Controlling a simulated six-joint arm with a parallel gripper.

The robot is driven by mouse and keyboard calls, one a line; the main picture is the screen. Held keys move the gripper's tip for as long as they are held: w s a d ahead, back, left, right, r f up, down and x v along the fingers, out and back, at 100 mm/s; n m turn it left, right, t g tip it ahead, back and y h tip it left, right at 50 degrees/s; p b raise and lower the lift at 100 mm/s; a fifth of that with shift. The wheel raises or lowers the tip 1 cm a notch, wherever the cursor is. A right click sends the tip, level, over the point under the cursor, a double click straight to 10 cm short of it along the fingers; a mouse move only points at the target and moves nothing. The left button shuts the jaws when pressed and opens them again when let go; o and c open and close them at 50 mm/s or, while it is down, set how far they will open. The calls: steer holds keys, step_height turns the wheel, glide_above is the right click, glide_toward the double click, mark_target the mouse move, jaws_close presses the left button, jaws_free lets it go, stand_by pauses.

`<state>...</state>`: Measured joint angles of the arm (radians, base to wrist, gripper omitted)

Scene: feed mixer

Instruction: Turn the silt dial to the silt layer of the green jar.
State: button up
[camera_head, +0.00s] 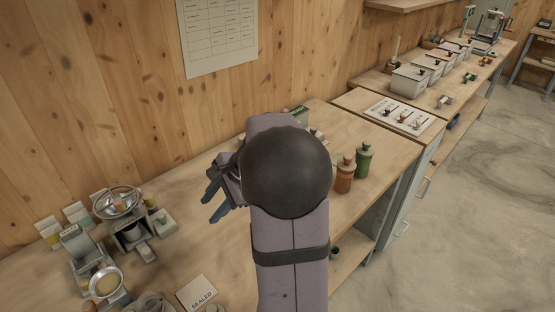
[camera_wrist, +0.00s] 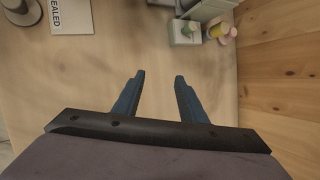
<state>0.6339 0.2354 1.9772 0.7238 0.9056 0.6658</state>
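The green jar (camera_head: 364,160) stands upright near the right edge of the bench, just behind an orange-brown jar (camera_head: 345,178). My gripper (camera_head: 214,204) is left of both jars, above the bench and partly hidden by my arm. In the wrist view its two blue fingers (camera_wrist: 159,76) are apart with nothing between them. I cannot identify the silt dial for certain; part of the bench is hidden behind my arm. The silt layer inside the green jar cannot be made out.
A card marked SEALED (camera_head: 198,293) lies on the bench (camera_head: 185,250). Small devices with a metal bowl (camera_head: 118,202) stand at the left. A white panel with several knobs (camera_head: 401,117) and lidded bins (camera_head: 409,81) are farther back right. A chart (camera_head: 220,35) hangs on the wall.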

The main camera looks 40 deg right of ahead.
steer(key=d+r+m+t+h+b, duration=0.2)
steer(key=d+r+m+t, duration=0.2)
steer(key=d+m, duration=0.75)
steer(key=d+r+m+t+h+b, duration=0.25)
steer(key=d+m+t, duration=0.2)
steer(key=d, duration=1.45)
steer(key=f, duration=0.2)
steer(key=w+f+p, duration=0.1)
steer(key=f, duration=0.4)
steer(key=shift+w+f, duration=0.15)
steer(key=shift+f, duration=0.1)
steer(key=p+x, duration=0.1)
steer(key=x, duration=0.4)
steer(key=shift+w, duration=0.2)
steer(key=shift+p+x, duration=0.35)
steer(key=shift+x, duration=0.5)
steer(key=shift+c, duration=0.3)
jaws_close()
